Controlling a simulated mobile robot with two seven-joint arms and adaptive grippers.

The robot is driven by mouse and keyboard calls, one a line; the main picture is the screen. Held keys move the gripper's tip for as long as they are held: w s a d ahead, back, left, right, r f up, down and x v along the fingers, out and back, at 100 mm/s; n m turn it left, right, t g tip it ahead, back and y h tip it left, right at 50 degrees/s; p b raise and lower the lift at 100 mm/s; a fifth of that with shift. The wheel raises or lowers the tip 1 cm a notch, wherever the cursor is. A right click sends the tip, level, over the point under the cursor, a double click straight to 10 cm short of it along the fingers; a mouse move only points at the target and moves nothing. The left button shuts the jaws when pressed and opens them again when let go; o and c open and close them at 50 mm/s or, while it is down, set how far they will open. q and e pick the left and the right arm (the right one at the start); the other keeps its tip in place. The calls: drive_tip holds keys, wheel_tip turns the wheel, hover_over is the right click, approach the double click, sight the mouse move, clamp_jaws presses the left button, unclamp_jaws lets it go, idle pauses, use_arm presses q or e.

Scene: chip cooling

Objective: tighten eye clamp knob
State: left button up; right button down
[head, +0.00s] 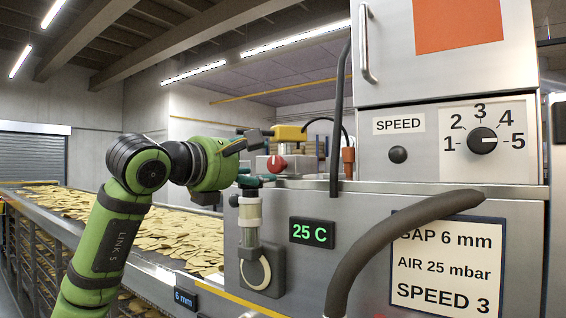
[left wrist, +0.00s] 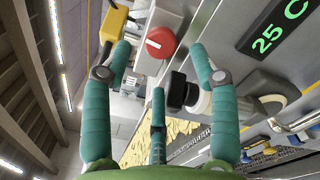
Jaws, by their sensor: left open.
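A red knob (head: 277,163) with a white bar sits on a grey block under a yellow block (head: 290,134) with a black cable. In the left wrist view the red knob (left wrist: 161,42) lies beyond and between the spread fingertips. A black knob (left wrist: 183,91) also shows there, close to the right finger; no label tells which is the eye clamp knob. My left gripper (head: 262,158) is open and empty, just left of the red knob; its green fingers (left wrist: 160,72) are apart in the left wrist view. Contact cannot be judged. My right gripper is not in view.
A clear cylinder (head: 249,212) stands on the machine just below my left gripper. A conveyor of chips (head: 190,238) runs behind my arm. A grey cabinet has a SPEED dial (head: 482,140) pointing toward 5. A display (head: 312,233) reads 25 C. A thick dark hose (head: 390,235) crosses the front.

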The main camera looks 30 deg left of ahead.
sight(273, 165)
use_arm(q)
drive_tip(key=w+p, duration=0.1)
drive_tip(key=w, duration=0.1)
drive_tip(key=w+p, duration=0.1)
drive_tip(key=w, duration=0.1)
drive_tip(key=shift+w+d, duration=0.2)
drive_tip(key=shift+w, duration=0.1)
drive_tip(key=shift+w+d, duration=0.1)
drive_tip(key=shift+w, duration=0.5)
drive_tip(key=c, duration=1.2)
